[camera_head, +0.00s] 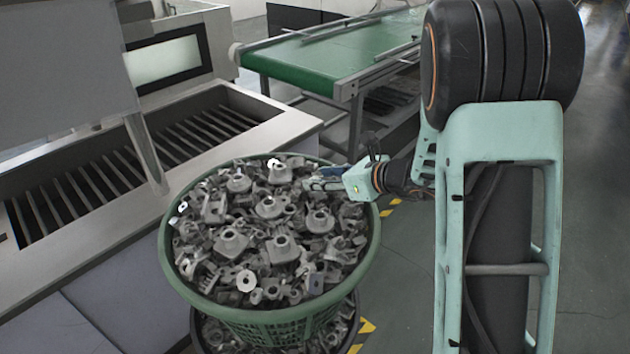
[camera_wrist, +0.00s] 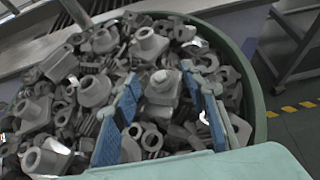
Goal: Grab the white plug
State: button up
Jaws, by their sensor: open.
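A green basket (camera_head: 172,262) is heaped with grey metal parts. A small bright white piece (camera_head: 273,163) lies near the back rim of the heap. A pale round piece with a hole (camera_head: 246,281) lies near the front. I cannot tell for sure which piece is the white plug. My gripper (camera_head: 312,183) is low over the right back part of the heap. In the wrist view its blue-padded fingers (camera_wrist: 160,86) are apart, with a grey fitting between or beyond their tips. A whitish piece (camera_wrist: 240,129) shows beside the right finger. Contact with the parts cannot be told.
A grey machine with a slatted trough (camera_head: 200,135) stands left of the basket. A green conveyor table (camera_head: 325,62) is behind. Another dark container of parts (camera_head: 325,338) is under the basket. Open floor with yellow-black tape (camera_head: 390,209) lies to the right.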

jog(key=shift+w+a+f, duration=0.25)
jog(key=shift+a, duration=0.1)
jog(key=c, duration=0.8)
jog(key=shift+r, duration=0.15)
